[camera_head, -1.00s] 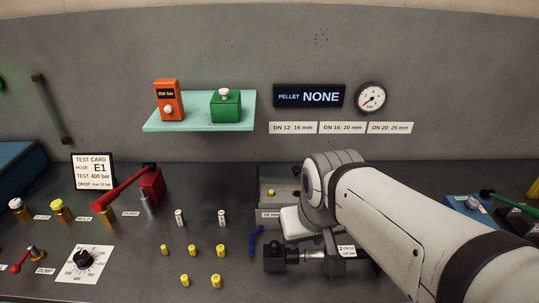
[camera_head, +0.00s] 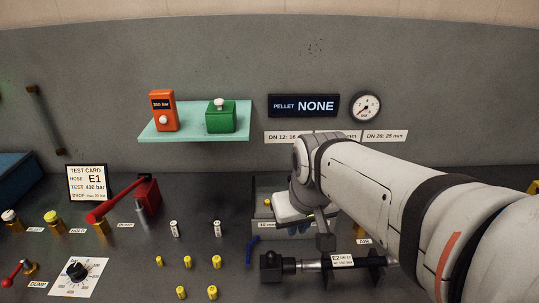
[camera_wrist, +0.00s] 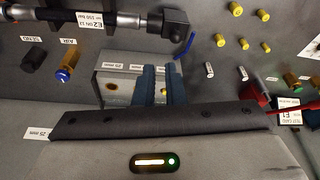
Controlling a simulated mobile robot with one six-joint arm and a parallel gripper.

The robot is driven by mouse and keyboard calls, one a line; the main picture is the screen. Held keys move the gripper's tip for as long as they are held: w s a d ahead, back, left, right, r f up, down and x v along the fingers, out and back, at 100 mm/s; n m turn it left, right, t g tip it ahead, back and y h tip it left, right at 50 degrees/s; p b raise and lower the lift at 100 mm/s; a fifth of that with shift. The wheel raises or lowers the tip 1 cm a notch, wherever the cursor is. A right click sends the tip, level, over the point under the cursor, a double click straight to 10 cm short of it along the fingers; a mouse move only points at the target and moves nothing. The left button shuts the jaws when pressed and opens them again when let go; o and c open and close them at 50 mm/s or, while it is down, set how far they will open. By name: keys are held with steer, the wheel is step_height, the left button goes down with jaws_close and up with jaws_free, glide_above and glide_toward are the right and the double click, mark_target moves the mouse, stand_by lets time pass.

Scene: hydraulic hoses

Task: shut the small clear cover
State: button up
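I cannot make out the small clear cover for certain in either view. A grey open-fronted box (camera_head: 262,212) with a mm label stands at the back of the bench, partly hidden by my wrist. It also shows in the wrist view (camera_wrist: 112,88), behind my fingers, with a small yellowish spot on it. My gripper (camera_wrist: 160,70) has two blue fingers with a narrow gap between them; I see nothing held there. In the head view the fingers (camera_head: 308,227) are partly hidden, low beside the box's right side. Whether they touch it is unclear.
A black-ended hose fitting (camera_head: 272,265) in a clamp lies in front of the box, close to my wrist. A blue curved piece (camera_head: 252,250) lies left of it. Several yellow pellets (camera_head: 187,262) stand further left. A red lever (camera_head: 120,200) stands beyond.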

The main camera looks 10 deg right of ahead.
steer(key=shift+n, duration=0.6)
steer(key=w+d+r, duration=0.1)
steer(key=w, duration=0.4)
steer(key=w+d, duration=0.1)
steer(key=w, duration=0.5)
steer(key=w+r, duration=0.1)
steer(key=w, duration=0.4)
steer(key=shift+w+d+r, duration=0.35)
steer(key=shift+w+d, duration=0.05)
jaws_close()
steer(key=n+y+p, duration=0.1)
steer(key=n+p, duration=0.1)
glide_above(286, 178)
steer(key=w, duration=0.1)
steer(key=f, duration=1.2)
steer(key=shift+w+a+f, duration=0.2)
steer(key=shift+f, duration=0.05)
steer(key=s, duration=0.3)
steer(key=shift+d+f, duration=0.15)
steer(key=shift+d, duration=0.2)
steer(key=shift+f, duration=0.15)
steer(key=shift+d, duration=0.1)
